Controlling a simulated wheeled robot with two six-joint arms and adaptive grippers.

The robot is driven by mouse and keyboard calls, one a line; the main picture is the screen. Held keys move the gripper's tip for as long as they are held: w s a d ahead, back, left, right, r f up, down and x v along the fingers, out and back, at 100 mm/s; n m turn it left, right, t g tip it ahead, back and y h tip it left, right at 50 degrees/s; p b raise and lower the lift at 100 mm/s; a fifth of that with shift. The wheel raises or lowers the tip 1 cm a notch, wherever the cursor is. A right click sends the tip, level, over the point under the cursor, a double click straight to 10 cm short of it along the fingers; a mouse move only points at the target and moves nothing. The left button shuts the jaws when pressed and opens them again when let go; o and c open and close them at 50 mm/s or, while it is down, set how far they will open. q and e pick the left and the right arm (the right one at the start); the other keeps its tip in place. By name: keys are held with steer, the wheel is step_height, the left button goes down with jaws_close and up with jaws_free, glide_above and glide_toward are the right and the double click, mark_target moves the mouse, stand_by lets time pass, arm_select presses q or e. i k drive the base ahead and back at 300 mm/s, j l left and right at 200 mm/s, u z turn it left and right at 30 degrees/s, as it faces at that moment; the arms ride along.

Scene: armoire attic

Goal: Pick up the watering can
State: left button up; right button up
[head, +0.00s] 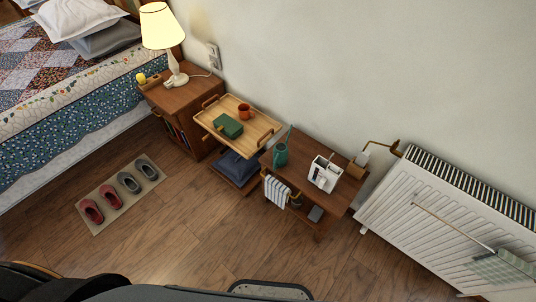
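The green watering can (281,154) stands on the left part of a low brown wooden table (320,196), with its thin spout pointing up. It is small in the head view and its handle is hard to make out. Neither of my grippers shows in the head view. A dark part of my own body fills the lower left edge.
Left of the watering can is a wooden tray (210,123) with a green box (228,127) and an orange mug (244,111). A white container (325,173) stands right of it. A white radiator (440,215) is at right.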

mark_target(280, 152)
steer(key=l+z, duration=0.15)
steer(key=l, duration=0.5)
steer(key=k, duration=0.5)
steer(key=j+z, duration=0.1)
steer(key=z, duration=0.55)
steer(key=i+j+z, duration=0.1)
steer(key=j+z, duration=0.35)
steer(key=j, duration=0.65)
steer(key=k+j+z, duration=0.1)
steer(key=j+z, duration=0.35)
steer(key=j, duration=1)
steer(key=k+j, duration=0.1)
steer(key=j, duration=0.3)
